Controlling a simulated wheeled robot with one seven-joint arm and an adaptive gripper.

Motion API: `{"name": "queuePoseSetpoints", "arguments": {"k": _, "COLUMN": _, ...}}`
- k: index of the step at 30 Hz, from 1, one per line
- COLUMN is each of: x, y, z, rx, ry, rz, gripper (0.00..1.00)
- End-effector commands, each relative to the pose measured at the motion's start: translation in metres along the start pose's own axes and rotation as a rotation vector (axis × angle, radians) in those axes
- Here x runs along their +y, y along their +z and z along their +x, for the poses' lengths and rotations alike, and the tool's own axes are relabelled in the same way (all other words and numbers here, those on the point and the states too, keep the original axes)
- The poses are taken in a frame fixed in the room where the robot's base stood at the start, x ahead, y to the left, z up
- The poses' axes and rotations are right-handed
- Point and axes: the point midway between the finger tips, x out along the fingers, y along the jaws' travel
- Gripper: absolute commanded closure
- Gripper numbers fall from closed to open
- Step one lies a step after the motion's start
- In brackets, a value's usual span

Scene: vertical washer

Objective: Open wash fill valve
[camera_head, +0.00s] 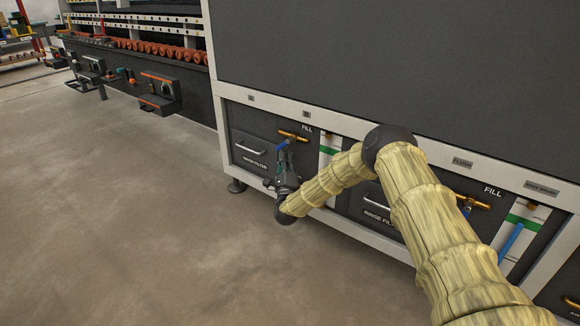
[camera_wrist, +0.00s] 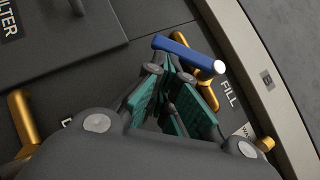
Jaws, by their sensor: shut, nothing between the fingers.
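The wash fill valve is a brass pipe (camera_head: 293,136) with a blue lever (camera_head: 282,145), on the dark front panel beside the FILL label. In the wrist view the blue lever (camera_wrist: 186,53) has a pale round end and crosses just beyond my fingertips, with the brass valve body (camera_wrist: 208,97) behind it. My gripper (camera_head: 287,157) is shut and empty, its fingertips close to the lever; it also shows in the wrist view (camera_wrist: 172,74) with teal finger pads. I cannot tell whether the fingertips touch the lever.
The wash filter panel (camera_head: 250,150) with its handle is left of the valve. A white frame rail (camera_head: 310,118) runs above. The rinse fill valve (camera_head: 470,201) and a blue-marked gauge (camera_head: 511,243) are further right. Open floor (camera_head: 130,220) lies to the left.

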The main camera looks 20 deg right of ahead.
Motion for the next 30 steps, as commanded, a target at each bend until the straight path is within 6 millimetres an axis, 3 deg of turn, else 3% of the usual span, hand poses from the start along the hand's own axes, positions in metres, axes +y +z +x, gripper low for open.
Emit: {"name": "queuePoseSetpoints", "arguments": {"k": 30, "x": 0.011, "y": 0.037, "z": 0.037, "rx": 0.0, "ry": 0.002, "rz": -0.002, "gripper": 1.0}}
